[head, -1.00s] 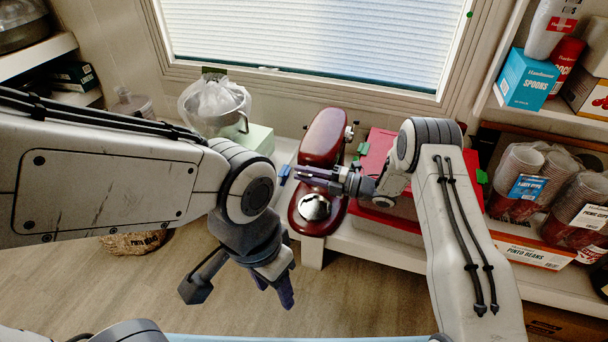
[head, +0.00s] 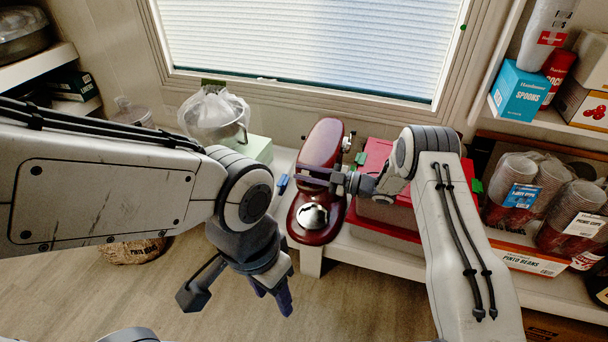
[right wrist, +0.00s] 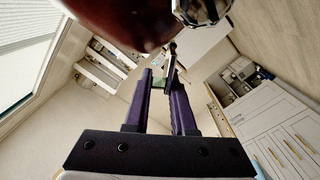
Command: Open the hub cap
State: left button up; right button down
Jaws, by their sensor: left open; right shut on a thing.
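The dark red stand mixer (head: 322,142) stands on the low shelf below the window, its chrome part (head: 312,215) at the near end. My right gripper (head: 304,176) reaches in from the right across the mixer head's near end. In the right wrist view, the red mixer head (right wrist: 115,18) and chrome part (right wrist: 200,8) lie beyond the fingers. The right fingers (right wrist: 166,82) are shut on a small dark part (right wrist: 172,48), apparently the hub cap; its exact shape is unclear. My left gripper (head: 235,292) hangs open and empty over the floor, left of and nearer than the mixer.
A red box (head: 375,165) stands right of the mixer. Bagged cups (head: 520,185) and a blue spoons box (head: 524,85) fill the right shelves. The floor in front is clear.

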jog(key=shift+w+d+r+m, duration=0.15)
jog(key=shift+w+m, duration=0.1)
jog(key=shift+m, duration=0.15)
jog(key=c, duration=0.8)
grip_release()
jog(key=shift+c, duration=0.2)
jog(key=shift+s, duration=0.1)
jog(key=p+v, duration=0.1)
jog(key=v, duration=0.9)
jog(key=shift+d, duration=0.2)
